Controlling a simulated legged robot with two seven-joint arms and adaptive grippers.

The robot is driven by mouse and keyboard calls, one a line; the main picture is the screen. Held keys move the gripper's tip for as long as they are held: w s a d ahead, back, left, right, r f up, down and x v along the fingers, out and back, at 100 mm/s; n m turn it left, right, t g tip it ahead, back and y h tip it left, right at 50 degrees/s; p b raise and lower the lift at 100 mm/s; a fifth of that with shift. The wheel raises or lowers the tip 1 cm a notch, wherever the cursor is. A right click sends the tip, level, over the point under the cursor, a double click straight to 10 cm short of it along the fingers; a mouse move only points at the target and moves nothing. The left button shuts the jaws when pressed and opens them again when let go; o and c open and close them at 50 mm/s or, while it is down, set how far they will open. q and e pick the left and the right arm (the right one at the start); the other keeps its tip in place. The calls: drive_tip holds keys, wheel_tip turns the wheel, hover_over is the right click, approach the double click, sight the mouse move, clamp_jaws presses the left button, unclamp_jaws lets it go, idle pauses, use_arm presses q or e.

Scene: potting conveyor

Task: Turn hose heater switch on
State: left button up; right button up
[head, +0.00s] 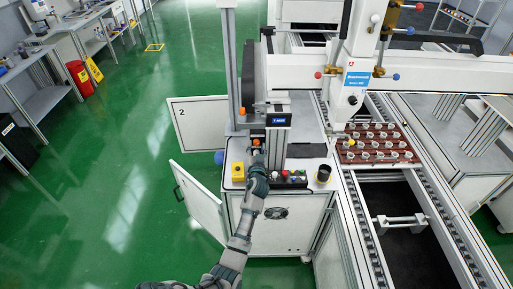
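My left arm reaches up from the bottom edge, and my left gripper (257,163) is at the top of the white control cabinet. It is over the panel between the yellow box (238,172) and a row of small buttons (290,177). The gripper is small and dark here, so I cannot tell whether its fingers are open or touching anything. No switch can be made out for sure as the hose heater switch; the gripper hides part of the panel. My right gripper is not in view.
A dark cup (323,174) stands on the cabinet's right corner. A blue-labelled unit (278,120) rises behind the gripper. Open cabinet doors (199,203) stick out left. The conveyor (402,181), with a brown tray (375,155), is at right.

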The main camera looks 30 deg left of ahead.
use_arm(q)
drive_tip(key=shift+r, duration=0.15)
drive_tip(key=v, duration=1.2)
drive_tip(key=shift+w, duration=0.1)
drive_tip(key=s+d+f+m+g+h, duration=0.1)
drive_tip(key=d+f+m+g+h, duration=0.2)
drive_tip(key=f, duration=1)
drive_tip(key=s+d+f+m+h, duration=0.15)
drive_tip(key=d+f, duration=0.35)
drive_tip(key=f, duration=0.7)
drive_tip(key=s+d+f+g+h, duration=0.2)
drive_tip(key=s+f, duration=0.3)
drive_tip(key=f, duration=0.4)
drive_tip(key=s+d+f+g+h, duration=0.1)
drive_tip(key=s+d+f+h, duration=0.1)
drive_tip(key=s+f, duration=0.55)
drive_tip(key=s+d+f+m+g, duration=0.1)
drive_tip(key=s+f+g, duration=0.3)
drive_tip(key=s+f, duration=1.05)
drive_tip(key=s+a+f+g, duration=0.1)
drive_tip(key=s+f+g, duration=0.1)
drive_tip(key=s, duration=1)
drive_tip(key=s+a+f+g, duration=0.1)
drive_tip(key=s+f, duration=0.4)
drive_tip(key=s, duration=0.7)
drive_tip(key=shift+s+a+g+h, duration=0.35)
drive_tip(key=shift+g, duration=0.35)
